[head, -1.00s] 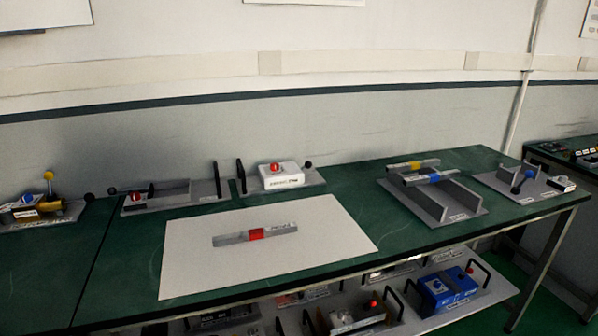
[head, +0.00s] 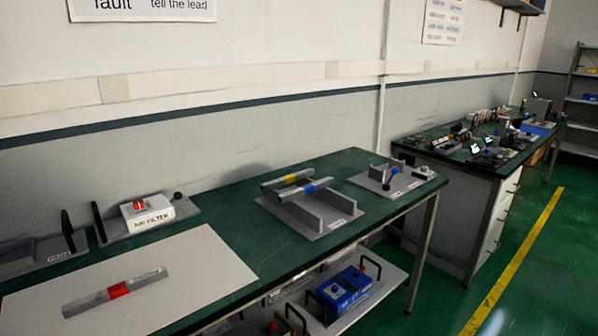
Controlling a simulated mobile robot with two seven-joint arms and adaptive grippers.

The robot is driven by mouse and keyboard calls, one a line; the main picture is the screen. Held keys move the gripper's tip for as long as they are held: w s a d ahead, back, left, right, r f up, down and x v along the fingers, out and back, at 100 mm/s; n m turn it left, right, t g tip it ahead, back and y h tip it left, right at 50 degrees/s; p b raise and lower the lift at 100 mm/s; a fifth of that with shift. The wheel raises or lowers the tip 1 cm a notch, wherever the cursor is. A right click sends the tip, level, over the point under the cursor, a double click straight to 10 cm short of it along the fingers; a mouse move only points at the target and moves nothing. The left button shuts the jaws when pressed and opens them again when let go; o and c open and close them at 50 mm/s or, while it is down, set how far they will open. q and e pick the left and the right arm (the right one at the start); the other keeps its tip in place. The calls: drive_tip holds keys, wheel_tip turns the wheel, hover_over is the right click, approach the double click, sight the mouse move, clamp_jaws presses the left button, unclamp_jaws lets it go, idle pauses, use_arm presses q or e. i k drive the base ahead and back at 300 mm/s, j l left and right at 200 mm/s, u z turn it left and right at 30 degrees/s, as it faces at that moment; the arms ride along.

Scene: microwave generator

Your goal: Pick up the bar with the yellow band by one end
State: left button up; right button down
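The bar with the yellow band (head: 287,179) is grey and lies across the top of a grey holder (head: 338,224) on the green bench. It is the farther of two bars there, close behind the bar with the blue band (head: 309,188). Both of its ends show. A third grey bar, with a red band (head: 118,290), lies on a white sheet at the left front. Neither of my grippers shows in the head view.
The white sheet (head: 200,262) covers the bench's left front. An air filter unit (head: 147,212) stands behind it. A fixture with a knob (head: 388,178) stands right of the holder. A blue box (head: 345,287) sits on the lower shelf. Green floor is open at the right.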

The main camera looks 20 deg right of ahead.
sight(272, 184)
drive_tip(key=i+l+z, duration=0.25)
drive_tip(key=i+l, duration=0.3)
drive_tip(key=l, duration=0.15)
drive_tip(key=i+l+z, duration=0.1)
drive_tip(key=l, duration=0.4)
